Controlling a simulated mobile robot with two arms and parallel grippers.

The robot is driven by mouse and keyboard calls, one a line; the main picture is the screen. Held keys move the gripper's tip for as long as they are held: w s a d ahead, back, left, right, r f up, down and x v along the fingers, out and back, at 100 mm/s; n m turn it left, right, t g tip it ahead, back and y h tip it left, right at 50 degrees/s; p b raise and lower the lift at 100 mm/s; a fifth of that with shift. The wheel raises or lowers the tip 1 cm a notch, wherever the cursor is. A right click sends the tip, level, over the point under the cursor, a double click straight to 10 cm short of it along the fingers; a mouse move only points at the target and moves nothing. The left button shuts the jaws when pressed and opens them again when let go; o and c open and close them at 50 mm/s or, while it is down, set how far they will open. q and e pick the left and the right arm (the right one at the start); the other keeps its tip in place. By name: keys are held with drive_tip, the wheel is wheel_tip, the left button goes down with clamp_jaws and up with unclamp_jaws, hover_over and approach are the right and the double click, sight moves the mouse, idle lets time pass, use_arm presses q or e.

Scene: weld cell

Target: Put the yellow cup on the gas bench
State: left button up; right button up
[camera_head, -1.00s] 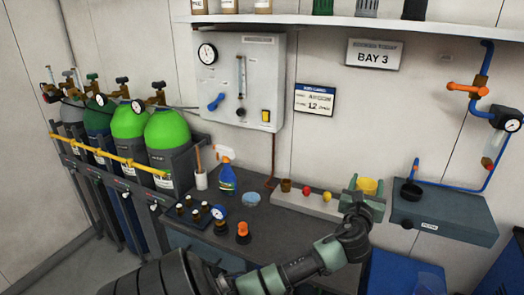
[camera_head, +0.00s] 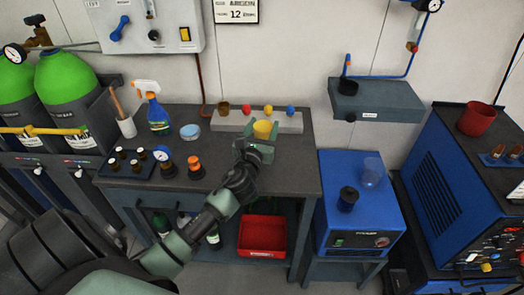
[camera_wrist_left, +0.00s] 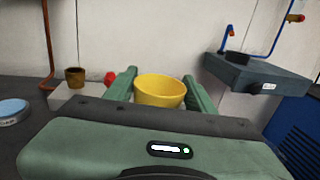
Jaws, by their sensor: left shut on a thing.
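The yellow cup (camera_head: 262,129) is upright between the fingers of my left gripper (camera_head: 262,137), which is shut on it. It also shows between the green fingers in the left wrist view (camera_wrist_left: 160,91). The gas bench (camera_head: 225,150) has a dark top and stands against the wall. In the head view the cup appears over the bench's right part, in front of a pale strip. I cannot tell how far above the top it is. My right gripper is not in view.
The pale strip (camera_head: 225,120) bears a brown cup and several coloured knobs. The bench's front right top is clear, partly behind my arm.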

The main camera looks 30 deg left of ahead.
sight(263, 136)
use_arm(q)
wheel_tip(263, 136, down, 4)
drive_tip(key=shift+r+b, duration=0.15)
drive_tip(key=shift+b, duration=0.35)
wheel_tip(263, 136, down, 5)
drive_tip(key=shift+r+b, duration=0.15)
drive_tip(key=shift+b, duration=1.1)
drive_tip(key=shift+f, duration=0.25)
drive_tip(key=shift+f, duration=0.15)
drive_tip(key=o, duration=1.5)
